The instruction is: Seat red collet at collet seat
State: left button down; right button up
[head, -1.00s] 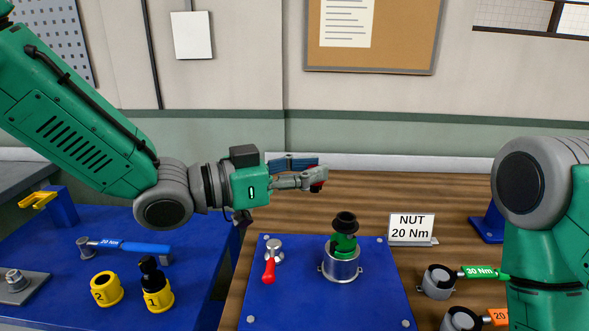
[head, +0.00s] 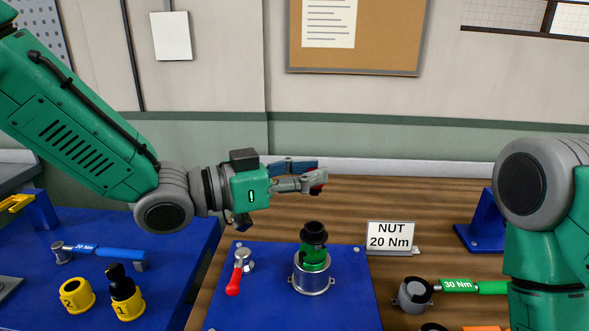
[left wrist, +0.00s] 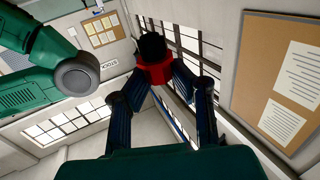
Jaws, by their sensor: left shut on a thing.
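My left gripper (head: 300,181) is shut on the red collet (head: 316,182), which is mostly hidden by the fingers in the head view. In the left wrist view, the red collet (left wrist: 155,72) with a black part (left wrist: 152,46) at its end is held between the two fingertips. The gripper is in the air, pointing right, above and behind a silver round holder (head: 312,281) on a blue plate (head: 345,310). A green piece with a black top (head: 314,242) stands upright in that holder. I cannot tell which part is the collet seat. My right gripper is out of view.
A red-handled lever (head: 238,272) stands on the plate left of the holder. A sign reading NUT 20 Nm (head: 390,237) and a green 30 Nm wrench (head: 455,286) are to the right. Yellow pieces (head: 126,302) and a blue wrench (head: 105,252) lie on the left blue table.

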pick_arm(q)
jog(key=d+f, duration=0.1)
jog(key=d+f+b, duration=0.1)
jog(key=shift+s+d+f, duration=0.1)
jog(key=shift+d+f, duration=0.1)
jog(key=shift+f, duration=0.1)
jog(key=f+b, duration=0.1)
jog(key=a+f+b, duration=0.1)
jog(key=shift+a+f, duration=0.25)
jog(key=shift+f, duration=0.1)
jog(key=shift+d, duration=0.55)
jog(key=a, duration=0.2)
jog(key=shift+a, duration=0.4)
jog(key=shift+d, duration=0.65)
jog(key=shift+a, duration=0.25)
jog(key=shift+d, duration=1.05)
jog(key=shift+a, duration=0.65)
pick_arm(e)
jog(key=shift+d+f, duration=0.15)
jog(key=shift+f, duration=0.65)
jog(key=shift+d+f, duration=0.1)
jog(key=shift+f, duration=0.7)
